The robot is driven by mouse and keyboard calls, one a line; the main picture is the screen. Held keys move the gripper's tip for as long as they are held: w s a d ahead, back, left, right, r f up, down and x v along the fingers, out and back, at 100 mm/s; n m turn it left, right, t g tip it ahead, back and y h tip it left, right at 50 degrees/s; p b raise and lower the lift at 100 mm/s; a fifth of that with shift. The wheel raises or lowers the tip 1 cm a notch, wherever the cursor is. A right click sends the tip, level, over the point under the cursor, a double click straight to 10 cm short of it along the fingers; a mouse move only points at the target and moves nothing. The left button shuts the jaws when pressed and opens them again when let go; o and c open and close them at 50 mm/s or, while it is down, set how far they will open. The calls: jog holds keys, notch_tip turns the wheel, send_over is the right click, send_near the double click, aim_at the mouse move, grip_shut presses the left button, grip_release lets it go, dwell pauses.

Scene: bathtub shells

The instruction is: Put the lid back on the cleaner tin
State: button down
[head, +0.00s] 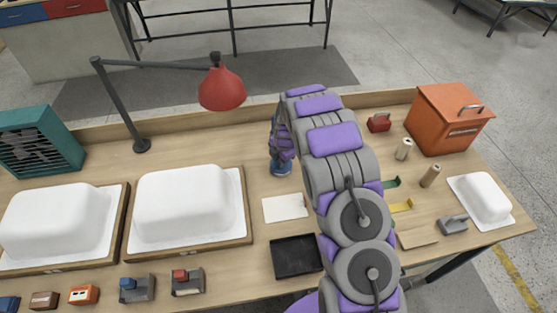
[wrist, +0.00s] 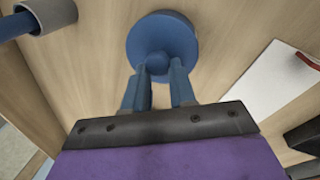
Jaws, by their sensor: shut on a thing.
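My gripper (wrist: 157,76) is shut on the knob of a round blue lid (wrist: 164,30) in the wrist view. The lid's disc faces the camera, and its underside is hidden. In the head view my gripper (head: 282,153) points down over a blue round piece (head: 281,169) behind the white card. I cannot make out the cleaner tin apart from the lid, nor whether the lid is touching it.
A white card (head: 285,208) and a black tray (head: 296,257) lie in front of my gripper. White tub shells (head: 184,199) on wooden boards stand left. A red lamp (head: 222,88) rises behind them. An orange box (head: 448,118) stands right. Bare bench lies around the lid.

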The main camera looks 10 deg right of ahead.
jog(key=shift+c, duration=1.8)
grip_release()
jog(key=w+v, duration=0.1)
jog(key=v, duration=0.6)
jog(key=shift+a, duration=0.35)
jog(key=shift+w, duration=0.1)
grip_shut()
